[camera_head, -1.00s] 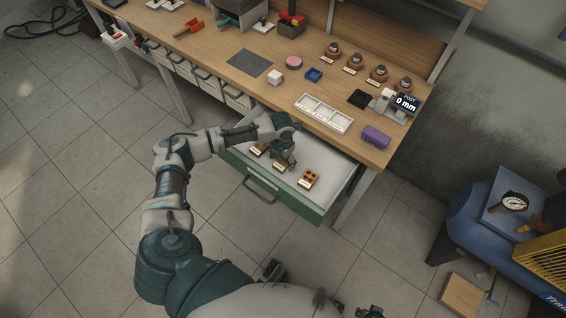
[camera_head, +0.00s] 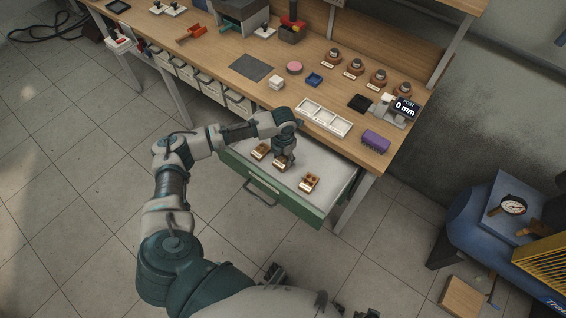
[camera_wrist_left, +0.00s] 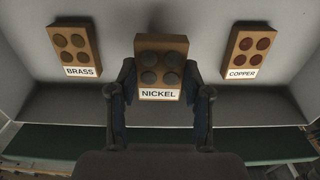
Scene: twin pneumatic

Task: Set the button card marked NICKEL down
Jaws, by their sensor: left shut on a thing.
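The NICKEL button card (camera_head: 280,163) is a brown block with grey round buttons and a white label. It also shows in the left wrist view (camera_wrist_left: 160,66), between the two fingers of my left gripper (camera_head: 284,155). The left gripper (camera_wrist_left: 160,78) is shut on it and holds it over the open drawer (camera_head: 322,166), seemingly a little above the drawer's floor. The BRASS card (camera_head: 261,151) lies to its left and the COPPER card (camera_head: 310,182) to its right, both apart from it.
The drawer's green front (camera_head: 268,188) and pale walls surround the cards. The wooden bench top (camera_head: 225,62) above holds a white three-part tray (camera_head: 326,117), a purple block (camera_head: 376,141) and a 0 mm display (camera_head: 404,106). Drawer floor is bare between the cards.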

